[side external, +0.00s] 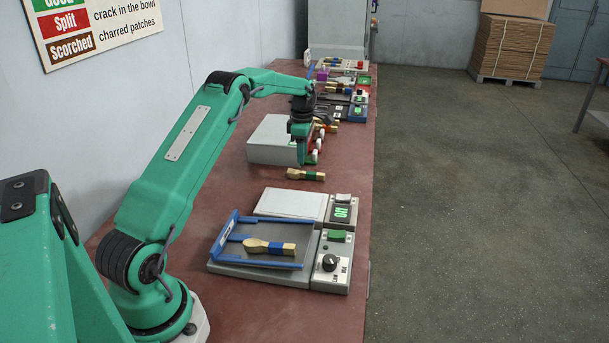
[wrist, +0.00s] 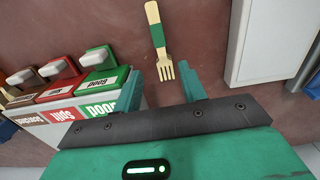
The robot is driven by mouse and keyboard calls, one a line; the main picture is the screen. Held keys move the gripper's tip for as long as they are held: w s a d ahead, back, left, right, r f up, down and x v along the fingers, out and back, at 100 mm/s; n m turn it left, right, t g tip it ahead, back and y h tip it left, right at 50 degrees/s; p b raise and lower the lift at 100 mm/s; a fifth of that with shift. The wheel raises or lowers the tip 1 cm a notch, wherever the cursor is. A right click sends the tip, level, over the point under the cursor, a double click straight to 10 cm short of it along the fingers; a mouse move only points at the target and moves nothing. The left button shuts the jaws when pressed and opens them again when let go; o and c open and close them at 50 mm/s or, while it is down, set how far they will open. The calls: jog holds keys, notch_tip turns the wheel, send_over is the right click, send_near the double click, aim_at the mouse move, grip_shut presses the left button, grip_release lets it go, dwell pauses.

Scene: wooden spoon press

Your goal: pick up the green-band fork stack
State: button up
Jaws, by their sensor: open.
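The green-band fork stack (wrist: 156,33) lies on the red-brown table in the wrist view. It is pale wood with a green band round the handle, and its tines point toward my gripper (wrist: 160,88). In the side view the stack (side external: 305,174) lies on bare table in front of the grey box. How many forks are in it I cannot tell. My gripper (side external: 302,150) is open and empty, pointing down beside the grey box. In the wrist view the tine tips lie in line with the gap between the fingertips, and nothing is gripped.
Grey box (side external: 270,140) with red, green and brown labelled parts (wrist: 85,85) stands close to my gripper. A blue-band wooden stack (side external: 268,247) lies on a blue-railed tray (side external: 222,240). A white plate (wrist: 255,40) is at right in the wrist view. Several devices line the far table.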

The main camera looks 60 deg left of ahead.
aim_at(303, 171)
jog(key=shift+f, duration=0.8)
jog(key=shift+f, duration=0.1)
jog(key=shift+d+f, duration=0.2)
jog(key=shift+f, duration=2.3)
grip_shut()
